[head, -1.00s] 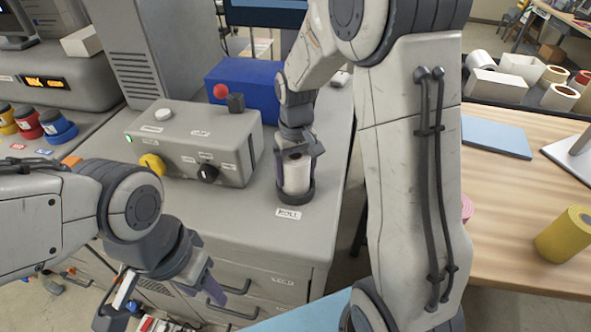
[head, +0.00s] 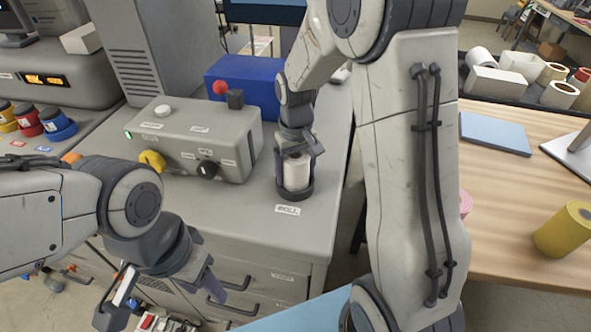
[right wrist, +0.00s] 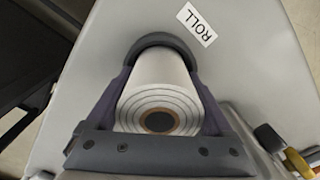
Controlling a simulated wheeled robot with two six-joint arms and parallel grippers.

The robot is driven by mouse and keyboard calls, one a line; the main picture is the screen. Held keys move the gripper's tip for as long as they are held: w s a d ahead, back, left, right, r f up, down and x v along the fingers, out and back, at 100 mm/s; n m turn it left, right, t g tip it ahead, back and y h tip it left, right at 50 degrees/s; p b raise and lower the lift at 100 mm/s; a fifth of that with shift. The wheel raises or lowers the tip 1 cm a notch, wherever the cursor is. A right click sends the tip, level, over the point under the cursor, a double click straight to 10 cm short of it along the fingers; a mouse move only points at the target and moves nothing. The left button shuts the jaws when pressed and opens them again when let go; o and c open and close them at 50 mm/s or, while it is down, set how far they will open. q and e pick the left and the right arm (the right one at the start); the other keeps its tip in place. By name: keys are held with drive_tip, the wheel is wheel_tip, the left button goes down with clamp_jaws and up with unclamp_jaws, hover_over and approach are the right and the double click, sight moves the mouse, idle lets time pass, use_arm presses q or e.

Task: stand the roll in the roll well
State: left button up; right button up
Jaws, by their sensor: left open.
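The white roll (head: 296,173) stands upright in the dark ring of the roll well (head: 295,196), on the grey cabinet top by the ROLL label. My right gripper (head: 296,160) reaches down over it, one purple-padded finger on each side. In the right wrist view the roll (right wrist: 158,100) shows its layered end and dark core between both fingers (right wrist: 160,92), which appear to touch its sides. Its far end is inside the well's rim (right wrist: 163,42). My left gripper (head: 165,296) is open and empty, low in front of the cabinet drawers.
A grey control box (head: 195,142) with knobs stands left of the well, with a blue box (head: 243,82) behind it. A wooden table (head: 500,210) at right holds a yellow roll (head: 566,230) and a blue pad (head: 495,133). Bare cabinet top surrounds the well's front.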

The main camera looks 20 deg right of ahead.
drive_tip(key=shift+s+f, duration=0.25)
drive_tip(key=shift+f, duration=0.15)
drive_tip(key=r, duration=0.8)
drive_tip(key=r+b, duration=0.1)
drive_tip(key=r, duration=0.4)
drive_tip(key=shift+w+r, duration=0.1)
drive_tip(key=shift+w, duration=0.15)
drive_tip(key=s+a+f+n, duration=0.2)
drive_tip(key=s+a+n, duration=0.2)
drive_tip(key=s+a, duration=0.7)
drive_tip(key=s+a+f+n, duration=0.1)
drive_tip(key=s+f, duration=0.1)
drive_tip(key=s, duration=0.4)
drive_tip(key=s+a+f+n+y, duration=0.1)
drive_tip(key=s+a+f+n, duration=0.1)
drive_tip(key=s, duration=0.4)
drive_tip(key=shift+s+a+f, duration=0.15)
drive_tip(key=shift+s+f, duration=0.05)
drive_tip(key=shift+f, duration=0.25)
wheel_tip(320, 180, down, 5)
drive_tip(key=b, duration=0.5)
